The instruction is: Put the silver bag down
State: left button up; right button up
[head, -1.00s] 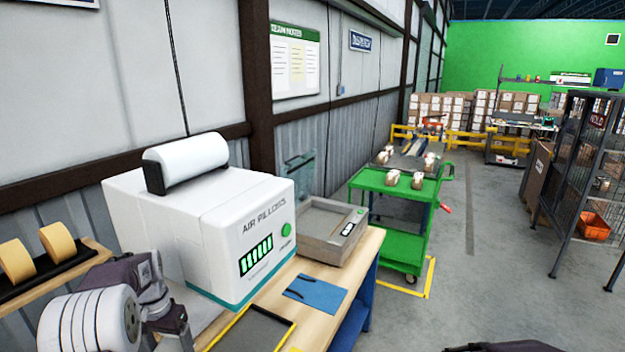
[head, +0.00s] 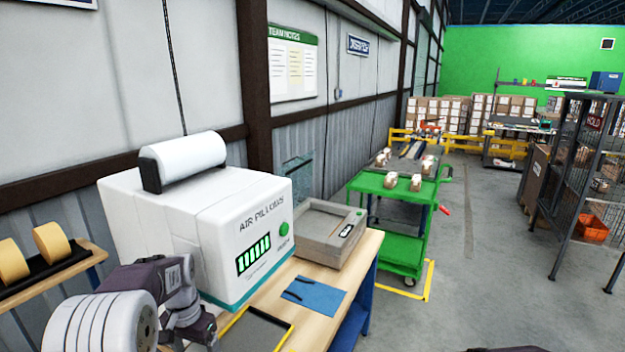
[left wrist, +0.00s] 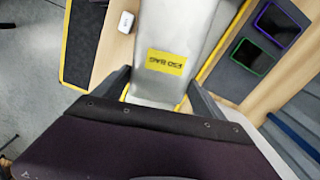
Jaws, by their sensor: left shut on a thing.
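The silver bag (left wrist: 180,35) with a yellow "ESD BAG" label shows in the left wrist view. It lies between the two dark fingers of my left gripper (left wrist: 158,82), which is shut on it. The bag's far end runs out of the top of that view. Whether its underside touches the surface below cannot be told. In the head view my left arm comes in at the lower left; its gripper and the bag are out of sight there. My right gripper is not in view.
The wooden bench holds a white air pillow machine (head: 215,230), a grey-brown box (head: 318,240), a blue mat (head: 318,298) and a dark yellow-edged tray (head: 262,333). Purple-framed (left wrist: 281,22) and green-framed (left wrist: 246,58) dark items and a small white object (left wrist: 126,22) lie near the bag.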

pick_arm(q)
jog(key=shift+n, duration=0.7)
jog(key=s+d+f+b, duration=0.1)
jog(key=s+d+f, duration=0.1)
jog(key=s+f, duration=0.1)
jog(key=s+d+f+b, duration=0.1)
jog(key=s+d+f, duration=0.2)
jog(key=f, duration=0.1)
jog(key=s+d+f+b, duration=0.2)
jog(key=s+d+f, duration=0.1)
jog(key=f, duration=0.1)
jog(key=shift+s+d+f, duration=0.15)
jog(key=shift+s, duration=0.05)
jog(key=shift+s+f+n, duration=0.2)
jog(key=shift+f+n, duration=0.1)
jog(key=shift+f, duration=0.05)
jog(key=shift+w+f+n, duration=0.1)
jog(key=shift+w+n, duration=0.4)
jog(key=shift+w, duration=0.05)
